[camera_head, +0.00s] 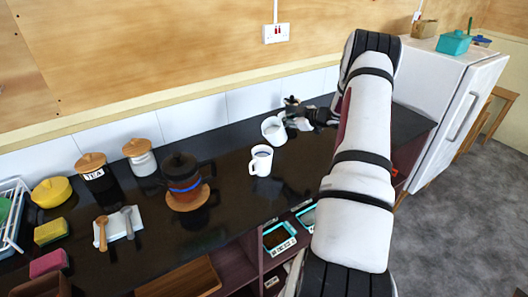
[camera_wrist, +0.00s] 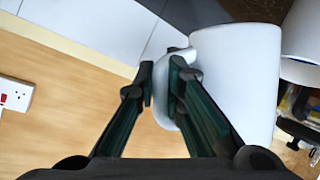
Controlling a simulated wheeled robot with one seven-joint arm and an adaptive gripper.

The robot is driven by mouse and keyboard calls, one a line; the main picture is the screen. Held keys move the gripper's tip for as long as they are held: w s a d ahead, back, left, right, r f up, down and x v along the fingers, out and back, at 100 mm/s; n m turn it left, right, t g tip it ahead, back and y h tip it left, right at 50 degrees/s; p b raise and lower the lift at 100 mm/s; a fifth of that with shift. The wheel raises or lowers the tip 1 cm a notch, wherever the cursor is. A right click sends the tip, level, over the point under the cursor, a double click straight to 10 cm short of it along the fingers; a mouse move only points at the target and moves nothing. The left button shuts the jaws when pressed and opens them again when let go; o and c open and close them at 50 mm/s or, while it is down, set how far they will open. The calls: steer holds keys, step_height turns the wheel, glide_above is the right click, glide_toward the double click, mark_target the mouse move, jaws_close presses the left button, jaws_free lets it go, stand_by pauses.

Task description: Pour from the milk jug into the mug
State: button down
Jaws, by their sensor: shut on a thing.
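The white milk jug (camera_head: 273,131) is off to the left of my gripper (camera_head: 298,114) in the head view, close behind the mug. In the wrist view the jug (camera_wrist: 243,75) fills the right side, and its curved handle (camera_wrist: 170,104) lies between the fingers of my gripper (camera_wrist: 162,84), which is shut on it. The jug looks slightly tilted in the head view; I see no stream of milk. The white mug (camera_head: 261,163) stands upright on the black counter, just in front of the jug. A white rounded surface (camera_wrist: 304,38) at the wrist view's right edge is probably the mug.
A dark pot (camera_head: 181,173) on a wooden mat stands left of the mug. A tea canister (camera_head: 96,179) and a white lidded jar (camera_head: 140,158) are further left. My arm covers the counter's right part. The counter (camera_head: 232,203) is clear between pot and mug.

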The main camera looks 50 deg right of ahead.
mark_target(282, 117)
steer(key=shift+s+r, duration=0.15)
steer(key=shift+r, duration=0.2)
steer(key=shift+a+r, duration=0.1)
steer(key=shift+a+r+n+h+p, duration=0.4)
steer(key=shift+a+r+n, duration=0.1)
steer(key=shift+a+r, duration=0.3)
stand_by(1.2)
steer(key=shift+a+r+n+h+b, duration=0.15)
steer(key=shift+a+n+h+b, duration=0.5)
steer(key=shift+b, duration=0.25)
stand_by(2.6)
